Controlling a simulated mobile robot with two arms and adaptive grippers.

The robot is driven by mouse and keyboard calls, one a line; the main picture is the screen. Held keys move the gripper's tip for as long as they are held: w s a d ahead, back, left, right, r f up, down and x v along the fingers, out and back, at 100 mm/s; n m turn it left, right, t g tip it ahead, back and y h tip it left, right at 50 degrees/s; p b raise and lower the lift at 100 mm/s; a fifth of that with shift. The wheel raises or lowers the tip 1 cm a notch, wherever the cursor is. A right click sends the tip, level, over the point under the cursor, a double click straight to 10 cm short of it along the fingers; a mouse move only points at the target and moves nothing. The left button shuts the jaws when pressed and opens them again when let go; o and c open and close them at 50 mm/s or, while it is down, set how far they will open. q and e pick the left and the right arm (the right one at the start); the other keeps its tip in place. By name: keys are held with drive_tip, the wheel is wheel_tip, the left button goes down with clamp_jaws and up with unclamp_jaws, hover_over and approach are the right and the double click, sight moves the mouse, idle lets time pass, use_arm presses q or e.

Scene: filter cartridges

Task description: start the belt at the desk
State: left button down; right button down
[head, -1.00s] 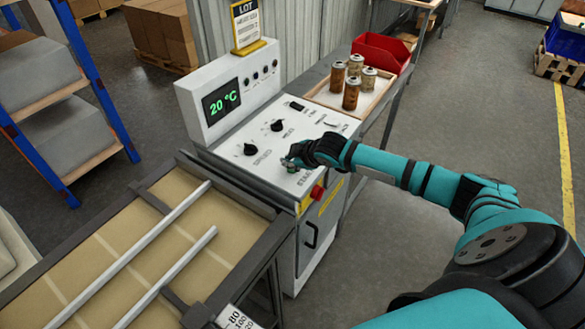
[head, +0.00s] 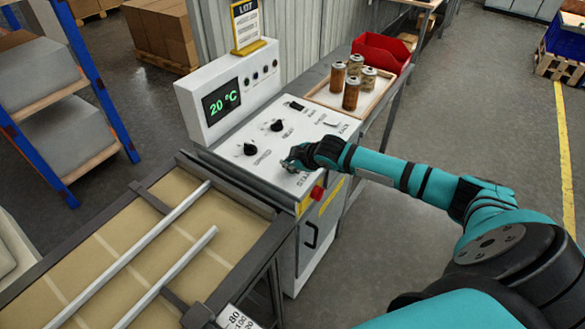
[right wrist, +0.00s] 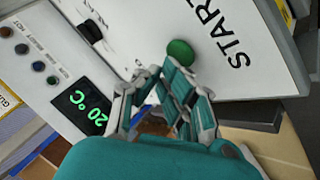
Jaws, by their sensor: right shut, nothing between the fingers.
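The control desk (head: 225,150) stands in the middle of the head view, with a sloped white panel and a screen (head: 221,101) reading 20 °C. In the right wrist view a round green button (right wrist: 180,52) sits beside the word START (right wrist: 228,38). The belt (head: 105,250) lies at lower left. My left gripper is not in view.
Black knobs (head: 277,126) and switches share the panel. A red button (head: 318,192) sits on the desk's front edge. Behind are a tray with several cartridges (head: 351,93) and a red bin (head: 383,51). Open floor lies to the right.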

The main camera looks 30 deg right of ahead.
drive_tip(key=shift+f, duration=0.5)
idle(0.7)
drive_tip(key=shift+r+p, duration=0.85)
drive_tip(key=shift+r, duration=0.05)
wheel_tip(320, 180, up, 5)
drive_tip(key=p, duration=0.5)
drive_tip(key=shift+r, duration=0.1)
idle(0.5)
